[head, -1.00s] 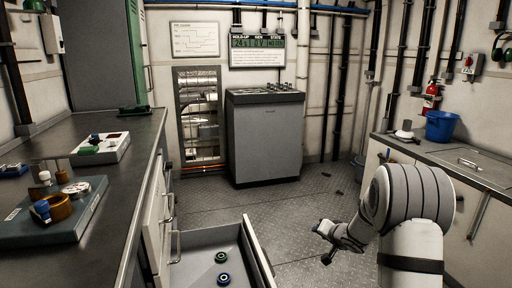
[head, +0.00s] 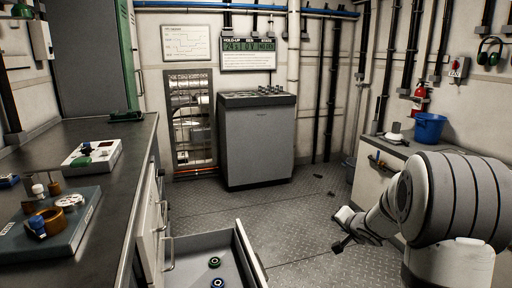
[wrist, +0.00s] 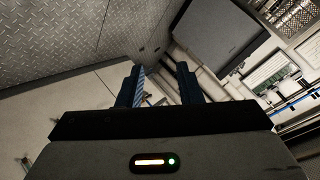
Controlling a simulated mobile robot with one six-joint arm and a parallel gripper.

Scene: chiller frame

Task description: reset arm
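My arm (head: 455,210) is at the right of the head view, folded low over the floor. My gripper (head: 345,230) is at its left end, above the metal floor and right of the open drawer. In the wrist view my gripper (wrist: 159,85) shows two dark fingers standing apart, with nothing held between them. The left finger has a blue striped inner face.
An open drawer (head: 250,262) with small round parts juts out at lower left. The left counter (head: 108,205) holds trays. A grey cabinet (head: 257,145) stands at the back. A blue bucket (head: 429,128) sits on the right counter.

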